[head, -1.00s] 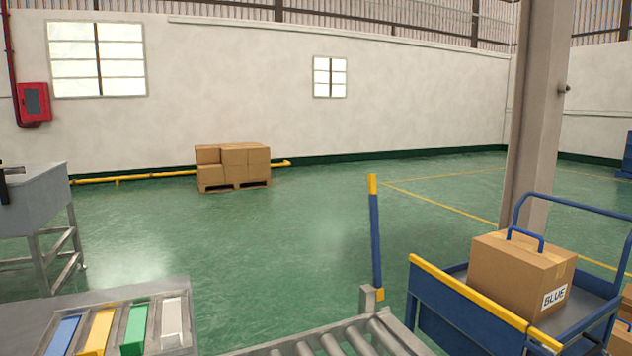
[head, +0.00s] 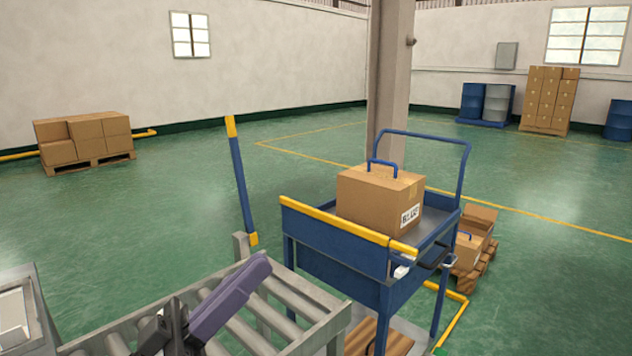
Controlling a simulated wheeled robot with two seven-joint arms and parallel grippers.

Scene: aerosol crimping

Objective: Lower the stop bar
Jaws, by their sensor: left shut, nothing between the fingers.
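The stop bar (head: 240,180) is a blue post with yellow ends. It stands nearly upright, leaning slightly, at the far end of the roller conveyor (head: 325,310). Its foot is by a grey bracket (head: 241,246). My left gripper (head: 256,274) comes in from the bottom of the head view, over the rollers. Its long purple-grey fingers are shut and empty, and point up and right. In the picture their tips are a little below the bar's foot, apart from it. My right gripper is not in view.
A blue cart (head: 335,260) with a yellow front edge stands just right of the conveyor's end. It carries a cardboard box (head: 378,200) with a blue handle. A grey pillar (head: 388,90) rises behind it. The green floor left of the bar is clear.

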